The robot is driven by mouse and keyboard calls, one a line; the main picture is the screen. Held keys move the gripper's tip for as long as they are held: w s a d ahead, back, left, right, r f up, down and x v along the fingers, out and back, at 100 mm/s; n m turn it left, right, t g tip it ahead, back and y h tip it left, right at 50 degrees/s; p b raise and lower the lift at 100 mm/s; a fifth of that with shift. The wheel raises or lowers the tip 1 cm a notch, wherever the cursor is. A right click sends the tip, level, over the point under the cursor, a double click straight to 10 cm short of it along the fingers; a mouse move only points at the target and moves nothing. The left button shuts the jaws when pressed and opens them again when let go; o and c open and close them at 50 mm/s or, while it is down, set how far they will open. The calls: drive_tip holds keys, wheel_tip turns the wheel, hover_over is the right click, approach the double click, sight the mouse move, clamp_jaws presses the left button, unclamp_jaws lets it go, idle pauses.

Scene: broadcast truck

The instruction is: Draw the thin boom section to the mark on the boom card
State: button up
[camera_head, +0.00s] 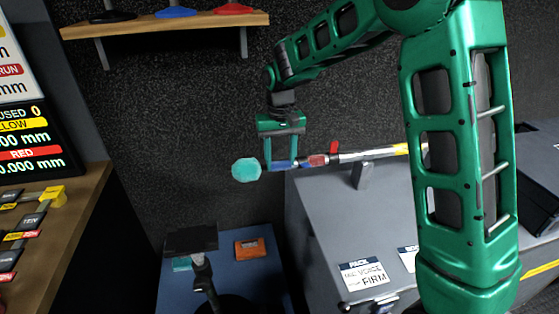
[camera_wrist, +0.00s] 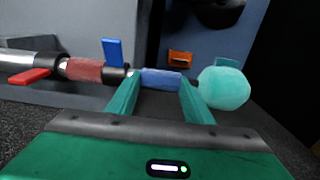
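The boom pole (camera_head: 375,154) lies nearly level, with a silver tube, a red sleeve (camera_head: 317,160), a thin section with a blue sleeve (camera_head: 283,164), and a turquoise foam ball (camera_head: 246,169) at its left end. My gripper (camera_head: 281,164) comes down over the blue sleeve. In the wrist view its fingers (camera_wrist: 160,82) sit at the two ends of the blue sleeve (camera_wrist: 160,77) and appear to press on it. A red tab (camera_wrist: 29,76) and a blue tab (camera_wrist: 112,52) stick out from the pole. A white card (camera_head: 15,58) with yellow and red labels is cut off at the left.
A black readout (camera_head: 34,142) with yellow and red millimetre lines stands below the card. The pole rests on a bracket (camera_head: 363,175) on a grey case (camera_head: 330,225). A blue surface with an orange item (camera_head: 250,248) and a dark stand (camera_head: 190,239) is below the gripper.

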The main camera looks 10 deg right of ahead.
drive_tip(key=c, duration=0.6)
drive_tip(key=a, duration=1.7)
drive_tip(key=o, duration=1.5)
wheel_tip(320, 180, up, 11)
drive_tip(key=shift+f, duration=0.1)
